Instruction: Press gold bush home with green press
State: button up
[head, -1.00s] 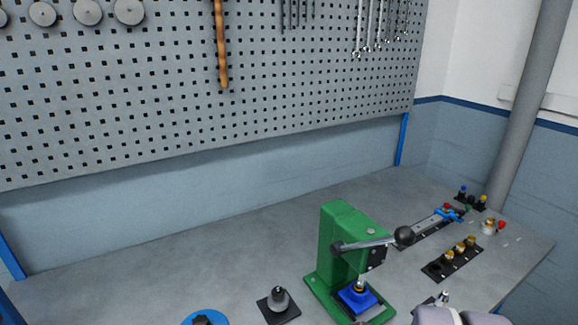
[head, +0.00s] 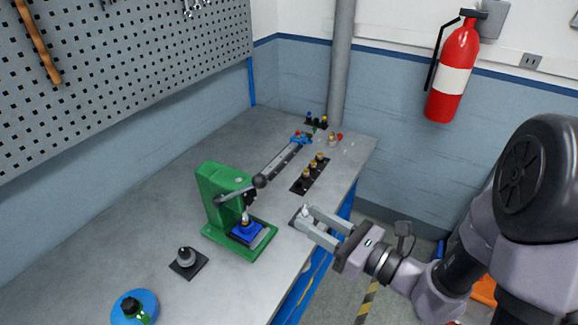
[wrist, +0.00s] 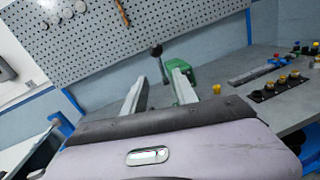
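The green press (head: 222,190) stands on the bench, with its lever and black ball knob (head: 260,181) pointing right. A blue block (head: 247,231) sits on its base under the silver ram; whether a bush is there is too small to tell. Several gold-topped pieces (head: 313,168) stand in a black rack at the right; they also show in the wrist view (wrist: 282,80). My gripper (head: 304,218) is at the bench's front edge, right of the press, its fingers apart. In the wrist view the press (wrist: 204,73) is partly hidden behind the right finger.
A small dark pad (head: 294,213) with a silver piece lies by my fingertips. A grey post on a black pad (head: 187,260) and a blue round base (head: 133,310) stand left of the press. A rail fixture (head: 280,160) lies behind.

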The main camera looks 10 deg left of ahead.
aim_at(251, 186)
jog(key=p+x, duration=0.1)
jog(key=x, duration=1.6)
jog(key=shift+s+a, duration=0.1)
jog(key=shift+a, duration=0.2)
grip_shut()
dwell(0.3)
